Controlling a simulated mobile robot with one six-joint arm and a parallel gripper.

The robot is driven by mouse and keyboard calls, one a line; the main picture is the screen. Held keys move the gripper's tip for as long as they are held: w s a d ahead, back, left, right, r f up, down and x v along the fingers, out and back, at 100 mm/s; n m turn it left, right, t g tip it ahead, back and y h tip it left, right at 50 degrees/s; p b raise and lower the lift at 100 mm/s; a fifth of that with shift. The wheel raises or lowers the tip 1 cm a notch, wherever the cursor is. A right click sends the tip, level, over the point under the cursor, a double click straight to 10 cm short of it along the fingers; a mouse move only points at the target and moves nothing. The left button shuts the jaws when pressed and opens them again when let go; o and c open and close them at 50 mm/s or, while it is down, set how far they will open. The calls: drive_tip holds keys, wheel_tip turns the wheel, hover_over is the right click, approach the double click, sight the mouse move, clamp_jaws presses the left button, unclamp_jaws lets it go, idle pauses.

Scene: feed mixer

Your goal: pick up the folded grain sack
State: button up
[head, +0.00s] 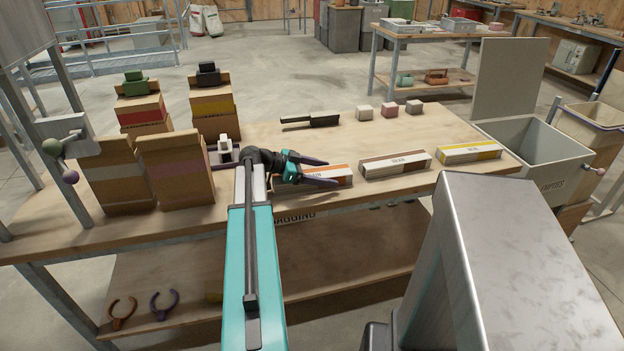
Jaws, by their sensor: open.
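A long, low white pack with an orange band (343,171) lies on the wooden table, its label partly hidden and ending in what looks like "AIN". I take it as the folded grain sack. My gripper (331,173) is open at its left part, with one purple finger towards its far side and the other across its near side. I cannot tell whether the fingers touch it. Similar packs lie to the right: one with a brown band marked "BRAN" (396,163) and one with a yellow band (470,153).
Upright brown paper sacks (174,172) stand on the table's left. A dark-handled tool (311,120) and small blocks (389,111) lie behind the packs. A grey open bin (557,172) stands at the right. The table's middle behind my gripper is mostly clear.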

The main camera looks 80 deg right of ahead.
drive_tip(key=c, duration=1.2)
drive_tip(key=shift+r, duration=0.1)
drive_tip(key=shift+r+b, duration=0.35)
drive_tip(key=shift+r, duration=1.1)
drive_tip(key=shift+a+r, duration=0.2)
drive_tip(key=shift+r, duration=0.05)
drive_tip(key=w+a+b, duration=0.1)
drive_tip(key=w+a, duration=0.2)
drive_tip(key=a, duration=0.4)
drive_tip(key=w+a+r+b, duration=0.1)
drive_tip(key=w+a, duration=0.1)
drive_tip(key=a, duration=0.5)
drive_tip(key=shift+w+a+r, duration=0.25)
drive_tip(key=shift+w+a, duration=0.05)
drive_tip(key=shift+w, duration=0.1)
